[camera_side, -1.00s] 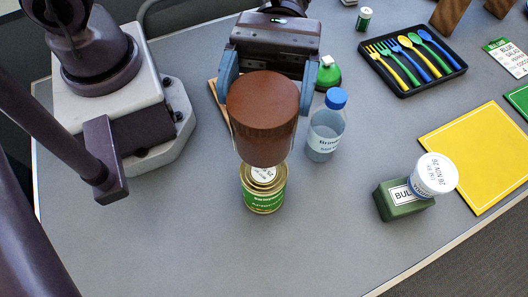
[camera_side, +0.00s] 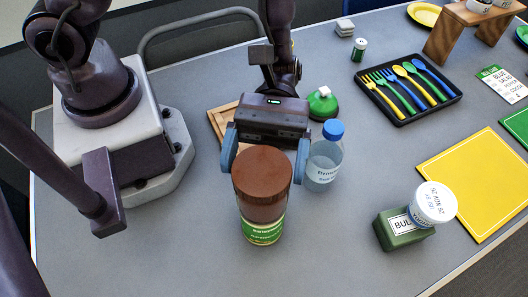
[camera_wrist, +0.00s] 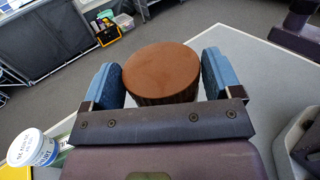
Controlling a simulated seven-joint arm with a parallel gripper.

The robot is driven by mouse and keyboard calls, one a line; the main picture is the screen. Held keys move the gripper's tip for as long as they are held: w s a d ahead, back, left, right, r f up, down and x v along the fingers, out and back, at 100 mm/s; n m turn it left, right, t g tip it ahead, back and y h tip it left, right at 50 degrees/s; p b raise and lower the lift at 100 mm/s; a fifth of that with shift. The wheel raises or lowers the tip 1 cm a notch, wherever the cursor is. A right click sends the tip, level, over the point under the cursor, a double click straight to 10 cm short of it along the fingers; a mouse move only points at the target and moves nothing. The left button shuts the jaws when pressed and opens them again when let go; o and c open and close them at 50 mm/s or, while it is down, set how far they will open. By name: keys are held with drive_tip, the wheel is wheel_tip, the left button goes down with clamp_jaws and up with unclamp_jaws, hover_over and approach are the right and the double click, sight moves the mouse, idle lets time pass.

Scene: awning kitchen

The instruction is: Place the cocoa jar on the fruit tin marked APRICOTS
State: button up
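The cocoa jar (camera_side: 262,190) is brown with a wide brown lid. It stands upright between the fingers of my gripper (camera_side: 265,155), which looks shut on it. In the wrist view the jar's lid (camera_wrist: 160,72) fills the space between the blue fingers (camera_wrist: 163,85). A gold tin with a green label (camera_side: 263,233) is directly below the jar, which covers its top. The jar's base meets the tin in the side view; I cannot tell whether they touch. The marking on the tin is too small to read.
A clear bottle with a blue cap (camera_side: 323,165) stands close by my right finger. A green box (camera_side: 400,229) bearing a white tub (camera_side: 434,203) stands right. The front left table is clear.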

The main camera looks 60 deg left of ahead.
drive_tip(key=shift+o, duration=0.9)
drive_tip(key=shift+r, duration=0.15)
drive_tip(key=v, duration=1.2)
drive_tip(key=s+a+r+m+t+y, duration=0.2)
drive_tip(key=a+r+m+t+y, duration=0.3)
drive_tip(key=a+r+t+y, duration=0.2)
drive_tip(key=s+a+r+m+t+y, duration=0.3)
drive_tip(key=a+r+m+t+y, duration=0.3)
drive_tip(key=r+t, duration=0.3)
drive_tip(key=shift+s+a+r+y, duration=0.35)
drive_tip(key=shift+a+r+y, duration=0.2)
drive_tip(key=shift+y, duration=0.35)
